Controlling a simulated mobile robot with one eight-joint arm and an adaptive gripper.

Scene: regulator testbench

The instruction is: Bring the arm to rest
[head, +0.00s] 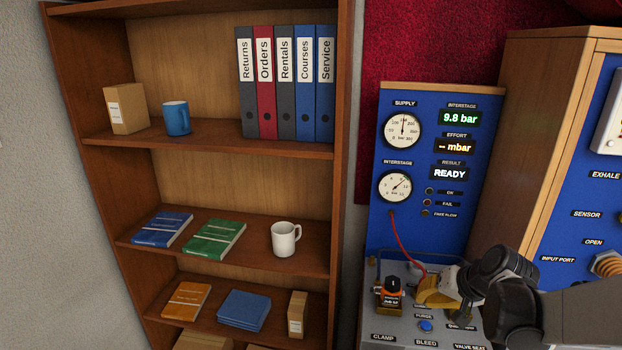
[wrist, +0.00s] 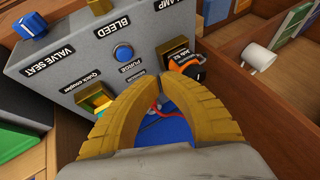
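My arm reaches in from the lower right of the head view. My gripper (head: 422,297) is over the grey test bench (head: 372,268). In the wrist view its yellow fingers (wrist: 160,82) curve in and their tips meet, with nothing seen held between them. A black and orange regulator (head: 391,293) with a job label stands on the bench to the left of my gripper. It also shows in the wrist view (wrist: 184,66), just beyond the right finger and apart from it, as far as I can tell.
A red hose (head: 402,247) hangs from the blue gauge panel (head: 412,160) and passes behind my gripper. The bench has a blue purge button (wrist: 122,53) and a blue knob (wrist: 33,24). A wooden-sided cabinet (head: 520,130) stands right. A bookshelf (head: 215,150) stands left.

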